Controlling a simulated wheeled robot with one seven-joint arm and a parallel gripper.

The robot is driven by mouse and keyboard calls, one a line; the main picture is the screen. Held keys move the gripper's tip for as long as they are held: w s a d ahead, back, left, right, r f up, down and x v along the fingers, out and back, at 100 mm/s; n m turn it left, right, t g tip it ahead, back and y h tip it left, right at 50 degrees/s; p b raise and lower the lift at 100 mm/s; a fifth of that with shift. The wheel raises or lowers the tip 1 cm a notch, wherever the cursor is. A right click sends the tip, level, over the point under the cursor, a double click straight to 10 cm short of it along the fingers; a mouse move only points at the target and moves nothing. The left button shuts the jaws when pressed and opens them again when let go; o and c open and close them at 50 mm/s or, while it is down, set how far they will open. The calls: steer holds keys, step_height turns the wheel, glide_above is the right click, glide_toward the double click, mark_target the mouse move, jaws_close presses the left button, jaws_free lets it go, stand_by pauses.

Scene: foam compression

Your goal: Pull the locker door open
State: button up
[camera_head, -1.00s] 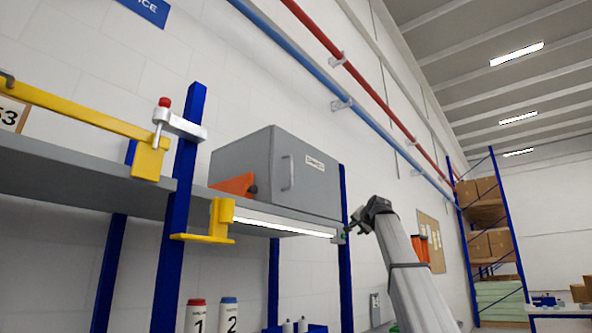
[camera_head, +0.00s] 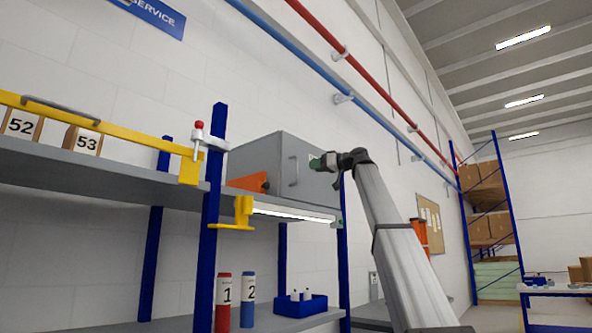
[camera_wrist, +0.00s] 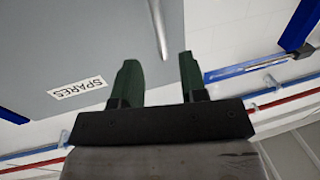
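The grey locker (camera_head: 262,160) stands on the upper shelf, with its door (camera_head: 303,178) shut. A pale vertical bar handle (camera_head: 293,171) is on the door's left part. The door and handle (camera_wrist: 159,30) also show in the wrist view, with a SPARES label (camera_wrist: 77,89). My gripper (camera_head: 316,164) is in front of the door's right part, to the right of the handle. In the wrist view my gripper (camera_wrist: 158,72) is open, with nothing between its two fingers. The handle lies beyond the fingertips, apart from them.
A yellow bar (camera_head: 110,123) with a red-knobbed clamp runs along the shelf at left. Blue posts (camera_head: 208,255) hold the shelf (camera_head: 100,173). Bottles 1 and 2 and a blue bin (camera_head: 300,306) stand below.

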glide_above(297, 182)
steer(key=shift+w+a, duration=0.1)
steer(key=shift+w, duration=0.3)
jaws_close()
